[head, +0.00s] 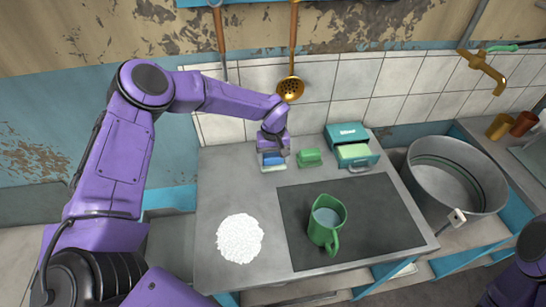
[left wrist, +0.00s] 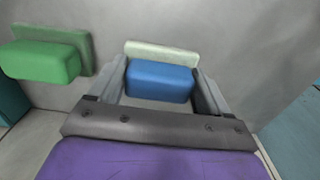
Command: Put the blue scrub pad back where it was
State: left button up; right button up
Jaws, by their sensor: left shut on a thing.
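In the left wrist view the pad (left wrist: 160,82) sits between the two fingers. My left gripper (head: 272,153) points down at the counter and is shut on the pad. I cannot tell whether the pad touches the counter. A green scrub pad (head: 309,157) lies just right of it, apart from the gripper; it also shows in the left wrist view (left wrist: 42,60). My right gripper is out of view.
A teal box (head: 347,132) with an open drawer stands right of the green pad. White grains (head: 240,238) lie front left. A metal basin (head: 455,172) is at right. Utensils hang behind the arm.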

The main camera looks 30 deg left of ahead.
aim_at(273, 156)
pick_arm(q)
jog(key=o, duration=0.9)
jog(key=shift+f, duration=0.15)
jog(key=shift+c, duration=0.2)
notch_tip(273, 156, up, 12)
jog(key=b, duration=0.1)
jog(key=shift+r, duration=0.2)
